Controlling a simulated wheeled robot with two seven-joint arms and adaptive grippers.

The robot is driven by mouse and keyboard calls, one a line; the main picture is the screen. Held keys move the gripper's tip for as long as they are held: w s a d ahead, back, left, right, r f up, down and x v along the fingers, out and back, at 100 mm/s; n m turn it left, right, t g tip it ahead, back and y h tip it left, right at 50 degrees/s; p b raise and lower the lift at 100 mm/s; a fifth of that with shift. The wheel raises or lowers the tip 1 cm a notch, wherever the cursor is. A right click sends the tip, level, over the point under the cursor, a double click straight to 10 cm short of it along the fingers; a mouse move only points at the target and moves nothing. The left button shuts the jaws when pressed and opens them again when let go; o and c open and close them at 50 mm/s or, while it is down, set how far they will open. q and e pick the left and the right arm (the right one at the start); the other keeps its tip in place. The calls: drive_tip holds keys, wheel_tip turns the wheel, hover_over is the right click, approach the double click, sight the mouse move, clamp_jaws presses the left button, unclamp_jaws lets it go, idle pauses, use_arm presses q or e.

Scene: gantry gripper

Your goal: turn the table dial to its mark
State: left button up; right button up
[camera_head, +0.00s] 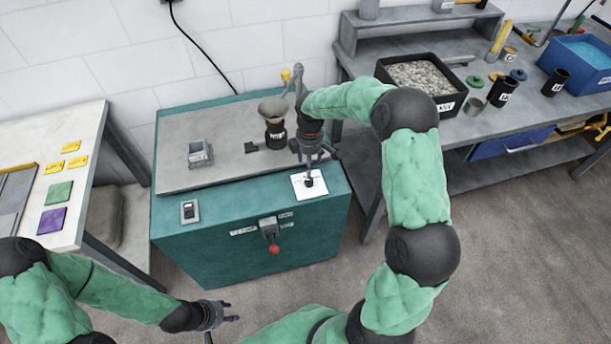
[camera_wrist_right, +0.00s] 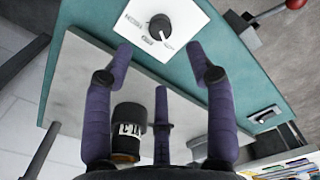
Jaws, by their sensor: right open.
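The black dial (camera_head: 309,182) sits on a white plate (camera_head: 299,192) at the right end of the teal bench top. In the right wrist view the dial (camera_wrist_right: 160,27) is a round knob with a pale pointer line towards its lower right. Small lettering on the plate (camera_wrist_right: 190,14) is too small to read surely. My right gripper (camera_head: 309,165) hangs just above the dial, fingers down. In its wrist view its purple fingers (camera_wrist_right: 160,50) are spread and empty, with the dial beyond the tips. My left gripper (camera_head: 232,311) is open and empty, low in front of the bench.
The teal bench (camera_head: 185,247) has a switch box (camera_head: 189,211) and a red-knobbed lever (camera_head: 273,249) at its front. A dark cup with a funnel (camera_head: 275,135) and a grey block (camera_head: 199,153) stand on the grey plate behind. Tables flank both sides.

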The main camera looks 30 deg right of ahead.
sight(309, 180)
wheel_tip(309, 180, down, 10)
drive_tip(key=b, duration=0.3)
drive_tip(key=shift+r, duration=0.25)
clamp_jaws()
